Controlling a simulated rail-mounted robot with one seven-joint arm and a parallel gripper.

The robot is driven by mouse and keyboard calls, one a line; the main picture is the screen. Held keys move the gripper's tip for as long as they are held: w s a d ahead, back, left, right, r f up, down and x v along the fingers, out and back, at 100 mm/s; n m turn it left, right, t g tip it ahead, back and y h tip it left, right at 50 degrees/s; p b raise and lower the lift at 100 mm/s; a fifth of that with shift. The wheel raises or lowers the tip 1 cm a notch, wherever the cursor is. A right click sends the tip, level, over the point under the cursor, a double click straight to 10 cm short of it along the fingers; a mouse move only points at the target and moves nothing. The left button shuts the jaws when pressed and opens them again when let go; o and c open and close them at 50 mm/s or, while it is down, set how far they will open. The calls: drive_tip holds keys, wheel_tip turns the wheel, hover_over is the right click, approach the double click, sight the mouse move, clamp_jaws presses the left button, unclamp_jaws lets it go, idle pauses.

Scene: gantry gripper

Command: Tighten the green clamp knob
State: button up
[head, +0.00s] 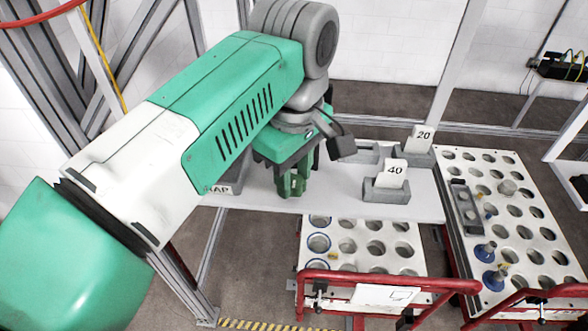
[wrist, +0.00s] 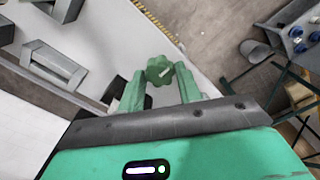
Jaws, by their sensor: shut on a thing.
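The green clamp knob (wrist: 160,71) is a lobed knob with a pale mark on its top, in the upper middle of the wrist view. My gripper (wrist: 159,77) has one green finger on each side of the knob and is shut on it. In the head view my gripper (head: 292,184) points down over the front part of the grey-white bench (head: 330,205), near its front edge. The knob cannot be made out there among the green fingers. What lies under the knob is mostly hidden.
Grey holders with cards "40" (head: 387,190) and "20" (head: 420,152) stand on the bench right of my gripper. A grey bin (head: 225,188) with a partly hidden label is to the left. Perforated carts (head: 345,262) with red handles (head: 390,282) stand in front and right.

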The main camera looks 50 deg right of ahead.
sight(294, 180)
idle(0.5)
drive_tip(key=o, duration=1)
drive_tip(key=shift+r, duration=0.1)
wheel_tip(294, 180, up, 8)
drive_tip(key=shift+f+b, duration=0.15)
drive_tip(key=shift+b, duration=0.6)
